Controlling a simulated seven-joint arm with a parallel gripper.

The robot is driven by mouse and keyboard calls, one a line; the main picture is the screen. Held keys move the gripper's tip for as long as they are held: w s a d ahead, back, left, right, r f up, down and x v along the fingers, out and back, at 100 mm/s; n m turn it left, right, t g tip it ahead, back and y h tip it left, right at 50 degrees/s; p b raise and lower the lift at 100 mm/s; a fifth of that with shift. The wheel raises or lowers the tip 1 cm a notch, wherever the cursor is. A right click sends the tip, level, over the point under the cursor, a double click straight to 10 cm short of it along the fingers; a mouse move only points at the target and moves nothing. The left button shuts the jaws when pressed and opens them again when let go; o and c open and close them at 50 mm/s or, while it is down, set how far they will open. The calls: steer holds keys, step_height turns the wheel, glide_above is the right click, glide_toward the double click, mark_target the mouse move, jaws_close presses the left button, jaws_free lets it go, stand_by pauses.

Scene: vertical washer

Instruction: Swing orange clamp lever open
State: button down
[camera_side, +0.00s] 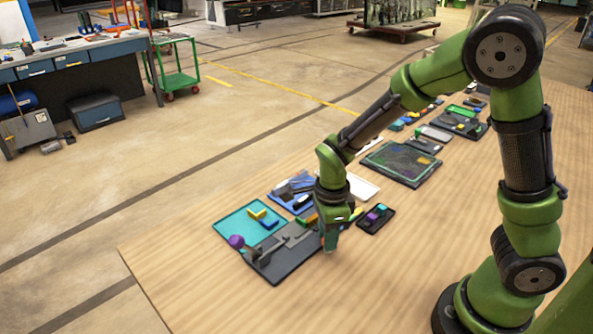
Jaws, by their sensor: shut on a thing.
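My gripper (329,244) points down at the right end of a dark grey board (275,272). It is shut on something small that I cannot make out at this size. A small orange piece (308,219) shows just left of my wrist, partly hidden by it; I cannot tell whether it is the clamp lever. The board carries grey fixture parts (290,240). A purple ball-shaped knob (236,241) stands at its left end.
A teal tray (232,222) with a yellow block (257,213) lies behind the board. A blue tray (283,200) with tools and a dark tray (370,226) with coloured blocks lie close by. The front of the wooden table (220,310) is clear.

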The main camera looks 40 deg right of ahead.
steer(key=shift+w+a, duration=0.1)
stand_by(0.5)
steer(key=c, duration=0.9)
jaws_free()
steer(key=shift+r, duration=0.1)
step_height(320, 180, up, 17)
steer(key=shift+f, duration=0.15)
